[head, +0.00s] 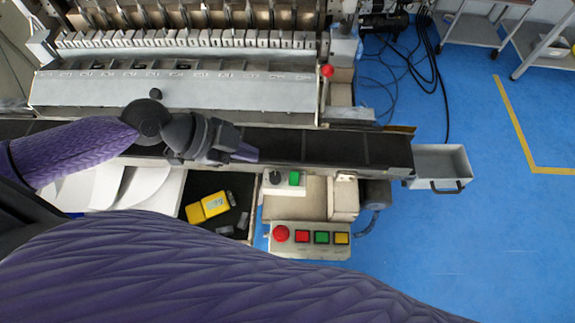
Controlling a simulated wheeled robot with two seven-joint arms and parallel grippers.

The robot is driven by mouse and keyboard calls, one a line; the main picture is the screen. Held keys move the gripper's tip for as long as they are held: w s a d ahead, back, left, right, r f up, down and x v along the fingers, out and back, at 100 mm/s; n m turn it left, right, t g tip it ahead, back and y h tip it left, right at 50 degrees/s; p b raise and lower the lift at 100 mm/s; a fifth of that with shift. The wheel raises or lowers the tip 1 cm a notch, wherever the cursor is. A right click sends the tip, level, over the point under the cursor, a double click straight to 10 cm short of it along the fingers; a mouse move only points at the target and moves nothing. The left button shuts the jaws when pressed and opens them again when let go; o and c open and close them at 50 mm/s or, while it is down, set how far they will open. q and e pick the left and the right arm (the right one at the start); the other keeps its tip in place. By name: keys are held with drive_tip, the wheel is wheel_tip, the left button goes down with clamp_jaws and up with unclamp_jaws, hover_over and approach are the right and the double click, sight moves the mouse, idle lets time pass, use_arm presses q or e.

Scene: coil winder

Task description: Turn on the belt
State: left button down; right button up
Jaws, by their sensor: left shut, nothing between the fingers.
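The dark conveyor belt (345,149) runs left to right in front of the coil winder (190,90). A small pale control box (285,190) sits at the belt's front edge, with a black knob (275,177) and a green button (294,179). Below it a panel (310,252) carries a red mushroom button (281,233), a red button (302,237), a green button (321,237) and a yellow button (341,238). My left gripper (248,154) is shut and empty over the belt, up and left of the small control box. My right gripper is out of view.
A metal tray (442,156) hangs at the belt's right end. A yellow device (208,207) lies in a dark compartment left of the control box. A red-knobbed lever (327,71) stands behind the belt. Cables and carts are at upper right; the blue floor at right is clear.

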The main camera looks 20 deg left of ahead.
use_arm(q)
drive_tip(key=b, duration=0.1)
hover_over(290, 179)
wheel_tip(290, 179, down, 7)
drive_tip(key=shift+f, duration=0.1)
drive_tip(key=f, duration=0.2)
drive_tip(key=b, duration=0.1)
drive_tip(key=shift+w+a+f, duration=0.15)
drive_tip(key=shift+a+f, duration=0.1)
drive_tip(key=shift+f, duration=0.15)
drive_tip(key=shift+w+f, duration=0.15)
drive_tip(key=shift+f, duration=0.25)
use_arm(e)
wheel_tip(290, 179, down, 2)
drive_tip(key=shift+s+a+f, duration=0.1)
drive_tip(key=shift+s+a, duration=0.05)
